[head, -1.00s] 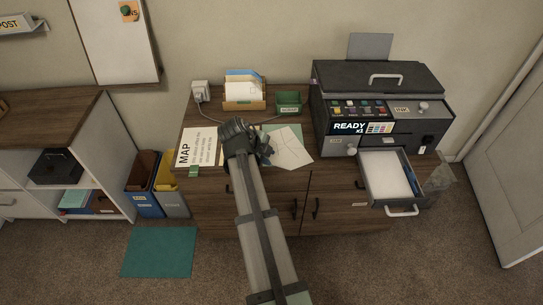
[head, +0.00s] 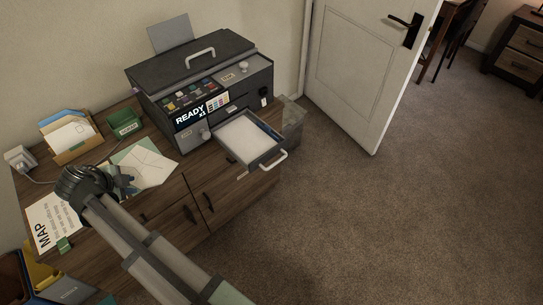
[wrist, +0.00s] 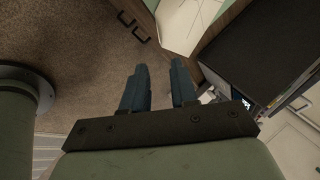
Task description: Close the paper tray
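The paper tray (head: 247,140) is pulled out from the front of the dark printer (head: 205,80). It holds a stack of white paper, and its pale handle (head: 270,160) sticks out past the desk's front edge. My gripper (head: 128,180) is over the desk, left of the tray and apart from it, near a folded map sheet. In the wrist view its two fingers (wrist: 160,88) stand apart with nothing between them. The tray cannot be made out clearly in the wrist view.
The map sheet (head: 145,167), a green box (head: 124,122) and a card holder (head: 72,138) are on the desk left of the printer. A grey bin (head: 291,118) stands right of the desk. The carpet (head: 350,220) in front is clear up to the white door (head: 365,70).

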